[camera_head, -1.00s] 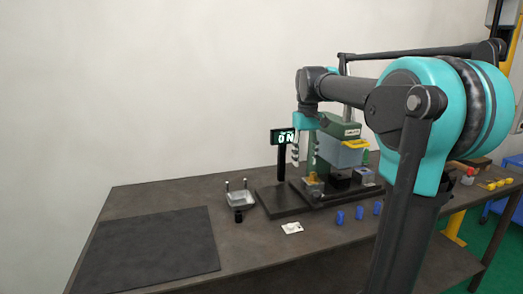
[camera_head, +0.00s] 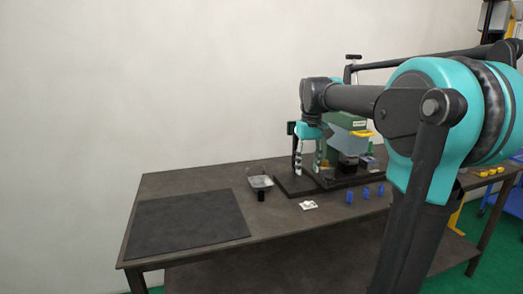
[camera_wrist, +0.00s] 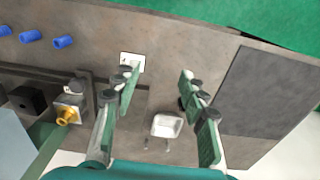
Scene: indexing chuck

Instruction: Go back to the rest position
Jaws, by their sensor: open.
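My gripper (camera_wrist: 158,82) is open and empty in the wrist view, its two green-padded fingers spread apart above the bench. In the head view my gripper (camera_head: 298,160) hangs below my arm, in front of the left part of the green and grey machine (camera_head: 346,137). The fingers touch nothing that I can see. A brass-coloured part (camera_wrist: 67,116) sits in a square holder on the machine's dark base, left of the fingers in the wrist view.
The bench (camera_head: 285,228) holds a dark mat (camera_head: 188,225), a small metal tray (camera_head: 261,182), a white switch plate (camera_head: 308,205) and several blue cylinders (camera_head: 365,192). Yellow pieces (camera_head: 487,172) lie at the far right. The mat is bare.

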